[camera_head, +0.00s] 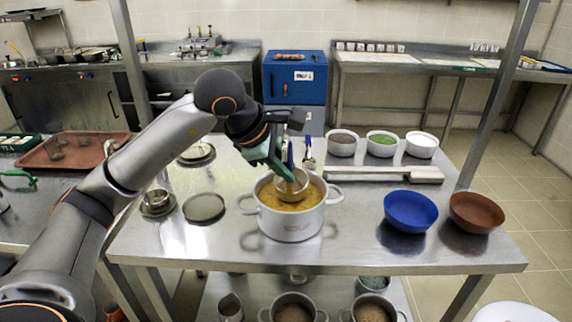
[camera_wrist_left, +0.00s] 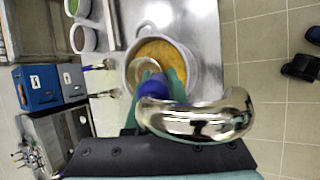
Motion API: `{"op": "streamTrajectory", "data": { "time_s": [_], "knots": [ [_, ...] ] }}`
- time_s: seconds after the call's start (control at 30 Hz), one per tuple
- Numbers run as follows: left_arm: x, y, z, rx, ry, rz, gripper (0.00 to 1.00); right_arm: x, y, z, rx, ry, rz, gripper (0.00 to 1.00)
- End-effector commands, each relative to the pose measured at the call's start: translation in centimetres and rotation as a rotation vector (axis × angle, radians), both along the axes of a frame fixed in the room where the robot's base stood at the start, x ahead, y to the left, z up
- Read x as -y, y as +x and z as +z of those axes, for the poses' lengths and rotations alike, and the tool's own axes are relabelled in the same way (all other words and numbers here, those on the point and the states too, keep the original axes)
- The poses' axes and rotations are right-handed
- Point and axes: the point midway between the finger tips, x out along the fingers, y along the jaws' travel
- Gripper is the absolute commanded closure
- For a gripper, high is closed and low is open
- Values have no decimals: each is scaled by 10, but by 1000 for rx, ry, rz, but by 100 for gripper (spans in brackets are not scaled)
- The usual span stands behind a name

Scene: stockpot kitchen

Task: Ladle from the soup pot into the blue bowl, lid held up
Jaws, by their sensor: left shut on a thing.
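The white soup pot (camera_head: 290,224) stands on the steel table, full of yellow-orange soup. My left gripper (camera_head: 286,158) is above the pot, shut on a ladle (camera_head: 293,186) by its blue handle. The ladle's round metal bowl is at the pot's opening; I cannot tell how deep it sits. In the left wrist view the blue handle (camera_wrist_left: 154,87) and its shiny curved end show close up, with the pot (camera_wrist_left: 196,50) beyond. The empty blue bowl (camera_head: 411,210) stands to the right of the pot. No lid is held in view. My right gripper is not in view.
A brown bowl (camera_head: 476,212) stands right of the blue bowl. A dark round disc (camera_head: 204,208) and small metal pots lie left of the soup pot. Several white bowls (camera_head: 382,145) line the back right, behind a long pale bar (camera_head: 384,174). Table between pot and blue bowl is clear.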

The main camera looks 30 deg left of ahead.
Motion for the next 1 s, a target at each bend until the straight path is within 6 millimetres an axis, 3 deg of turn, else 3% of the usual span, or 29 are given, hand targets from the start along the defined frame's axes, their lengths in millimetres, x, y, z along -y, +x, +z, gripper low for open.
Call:
{"op": "streamTrajectory", "data": {
  "time_s": [0.5,1.0],
  "knots": [
    [0,0,-54,3,0,1,100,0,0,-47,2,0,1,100],
    [0,0,-60,4,0,1,100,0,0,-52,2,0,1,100]
  ]
}}
